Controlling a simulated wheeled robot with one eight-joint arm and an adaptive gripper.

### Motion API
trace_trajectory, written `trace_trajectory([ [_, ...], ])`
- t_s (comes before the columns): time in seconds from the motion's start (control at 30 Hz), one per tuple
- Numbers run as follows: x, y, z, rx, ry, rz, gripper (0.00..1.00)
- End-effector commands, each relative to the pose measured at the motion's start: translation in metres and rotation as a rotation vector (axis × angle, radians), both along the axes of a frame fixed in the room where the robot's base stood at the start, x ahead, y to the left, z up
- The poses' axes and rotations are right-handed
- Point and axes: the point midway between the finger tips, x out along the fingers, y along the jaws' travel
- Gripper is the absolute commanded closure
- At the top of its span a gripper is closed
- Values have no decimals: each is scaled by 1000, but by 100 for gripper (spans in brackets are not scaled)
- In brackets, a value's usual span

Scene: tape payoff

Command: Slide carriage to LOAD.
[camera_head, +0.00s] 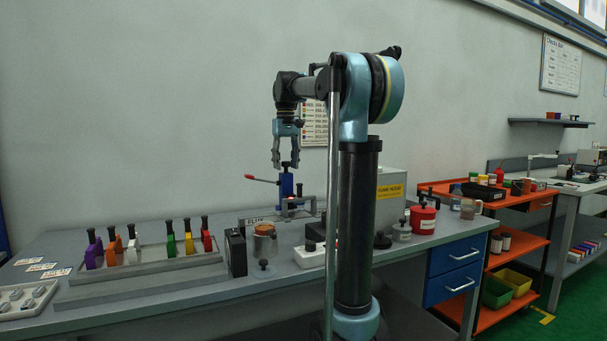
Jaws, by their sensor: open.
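A blue upright block (286,186) with a dark knob on top stands on the bench at the back centre; it may be the carriage, but I cannot tell for sure. A lever with a red handle (262,180) sticks out to its left. My gripper (285,163) points down, open, with its fingers on either side of the knob at the block's top. I cannot tell whether the fingers touch it. No LOAD mark is readable, and my arm column hides part of the bench to the right.
Coloured blocks with dark handles stand in a grey rack (150,266) at left. A black box (236,252), a glass jar (264,240) and a white block (309,257) stand in front. A grey cabinet (392,182) and red canister (423,218) are at right.

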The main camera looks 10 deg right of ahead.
Motion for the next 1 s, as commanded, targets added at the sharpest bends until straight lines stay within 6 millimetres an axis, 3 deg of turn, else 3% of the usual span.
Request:
trace_trajectory([
  [0.7,0,0,47,0,0,0,55],
  [1.0,0,0,58,0,0,0,55],
])
